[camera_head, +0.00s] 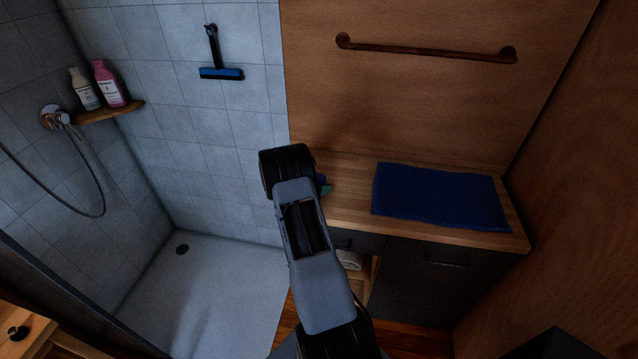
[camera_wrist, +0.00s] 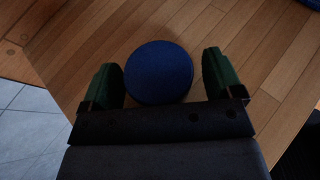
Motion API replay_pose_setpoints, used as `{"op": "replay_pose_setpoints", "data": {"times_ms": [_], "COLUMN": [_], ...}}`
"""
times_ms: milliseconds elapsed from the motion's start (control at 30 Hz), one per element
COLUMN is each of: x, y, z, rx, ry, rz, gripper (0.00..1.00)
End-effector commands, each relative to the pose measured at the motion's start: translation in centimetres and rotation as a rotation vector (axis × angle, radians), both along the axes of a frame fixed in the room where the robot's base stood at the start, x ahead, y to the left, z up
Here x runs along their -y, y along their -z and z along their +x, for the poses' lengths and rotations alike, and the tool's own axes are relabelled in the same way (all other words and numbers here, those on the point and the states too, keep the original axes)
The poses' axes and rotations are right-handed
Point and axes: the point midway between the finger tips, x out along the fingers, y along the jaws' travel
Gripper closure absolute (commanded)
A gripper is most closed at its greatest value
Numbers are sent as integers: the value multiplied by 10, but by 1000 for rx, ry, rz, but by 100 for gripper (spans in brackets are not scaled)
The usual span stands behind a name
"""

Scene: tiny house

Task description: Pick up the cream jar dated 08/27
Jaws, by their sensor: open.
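A round jar with a dark blue lid (camera_wrist: 158,72) stands on the wood counter, seen from above in the wrist view. Its side and any date on it are hidden, so I cannot tell whether it is the cream jar dated 08/27. My gripper (camera_wrist: 160,78) is open, with one green finger on each side of the lid. A gap shows at the right finger; the left finger is very close to the lid. In the head view my arm hides most of the gripper and the jar.
A dark blue towel (camera_head: 440,195) lies on the wood counter (camera_head: 345,205), right of my arm. A rail (camera_head: 425,50) runs along the wood wall above. The shower with its pale floor (camera_head: 215,285) is at the left. Two bottles (camera_head: 110,85) stand on a corner shelf (camera_head: 108,112).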

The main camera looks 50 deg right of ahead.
Motion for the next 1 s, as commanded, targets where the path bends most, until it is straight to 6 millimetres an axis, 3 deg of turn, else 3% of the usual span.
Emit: {"op": "replay_pose_setpoints", "data": {"times_ms": [67,633,1000], "x": [0,0,0], "y": [0,0,-6], "z": [0,0,0], "rx": [0,0,2], "ry": [0,1,1], "rz": [0,0,-1], "gripper": [15,69,69]}}
